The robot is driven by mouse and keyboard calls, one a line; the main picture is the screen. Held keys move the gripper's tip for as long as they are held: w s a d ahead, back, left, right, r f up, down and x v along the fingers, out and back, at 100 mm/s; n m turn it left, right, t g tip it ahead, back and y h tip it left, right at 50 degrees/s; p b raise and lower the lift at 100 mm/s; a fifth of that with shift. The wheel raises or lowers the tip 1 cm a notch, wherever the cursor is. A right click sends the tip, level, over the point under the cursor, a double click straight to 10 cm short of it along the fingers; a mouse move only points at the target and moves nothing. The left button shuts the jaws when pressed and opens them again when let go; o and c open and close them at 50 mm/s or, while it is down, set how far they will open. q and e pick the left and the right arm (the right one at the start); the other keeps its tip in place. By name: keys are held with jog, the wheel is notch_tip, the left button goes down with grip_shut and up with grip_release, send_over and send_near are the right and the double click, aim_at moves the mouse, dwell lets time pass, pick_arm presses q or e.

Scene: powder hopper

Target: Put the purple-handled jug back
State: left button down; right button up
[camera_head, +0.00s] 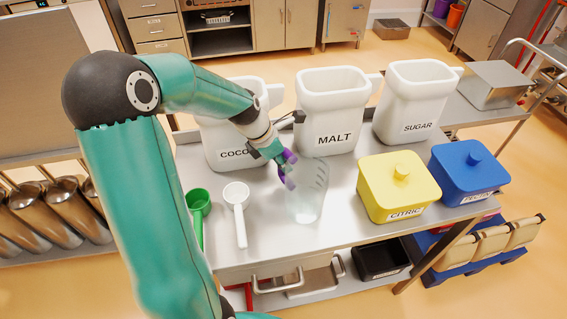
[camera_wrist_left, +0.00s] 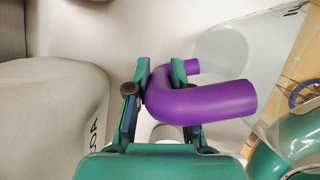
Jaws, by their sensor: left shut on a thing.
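The jug (camera_head: 307,196) is clear, with a purple handle (camera_head: 289,170). It is at the middle of the steel table, in front of the MALT bin, and looks upright. In the head view my left gripper (camera_head: 280,163) is at the handle, on the jug's left side. In the left wrist view the curved purple handle (camera_wrist_left: 205,101) lies between the fingers of my left gripper (camera_wrist_left: 162,95), which is shut on it. The clear jug wall (camera_wrist_left: 222,62) shows behind the handle. I cannot tell whether the jug's base touches the table. My right gripper is not in view.
White bins labelled COCOA (camera_head: 222,153), MALT (camera_head: 332,120) and SUGAR (camera_head: 413,105) stand along the back. A yellow CITRIC box (camera_head: 398,188) and a blue box (camera_head: 469,173) stand right. A green scoop (camera_head: 198,203) and white scoop (camera_head: 237,200) lie left of the jug.

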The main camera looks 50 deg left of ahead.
pick_arm(q)
jog(key=shift+f, duration=0.2)
jog(key=c, duration=1)
grip_release()
jog(key=shift+r, duration=0.15)
jog(key=v, duration=1.2)
